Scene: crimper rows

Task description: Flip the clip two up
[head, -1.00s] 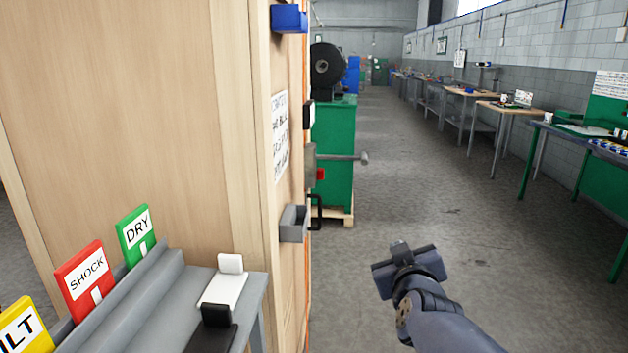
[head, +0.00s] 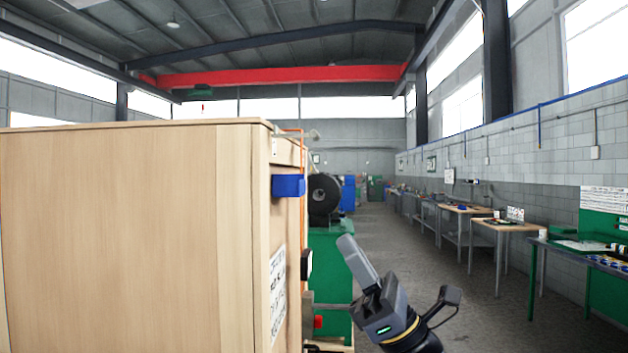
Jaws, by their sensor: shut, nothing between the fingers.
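No clip can be made out clearly in the head view. The wooden crate or cabinet (head: 120,220) fills the left half, and its right side shows only at a steep angle. On that side are a blue holder (head: 289,186), a printed white sheet (head: 277,290) and a small black part (head: 306,264). An orange strip (head: 302,160) runs along its edge. My gripper (head: 350,248) is raised at the lower middle, right of the crate and apart from it. Its fingers are together with nothing between them.
A green machine stand (head: 332,262) with a black round part (head: 323,194) stands behind the crate. A grey aisle floor (head: 385,232) runs back to the right. Wooden tables (head: 503,226) and a green bench (head: 600,262) line the right wall.

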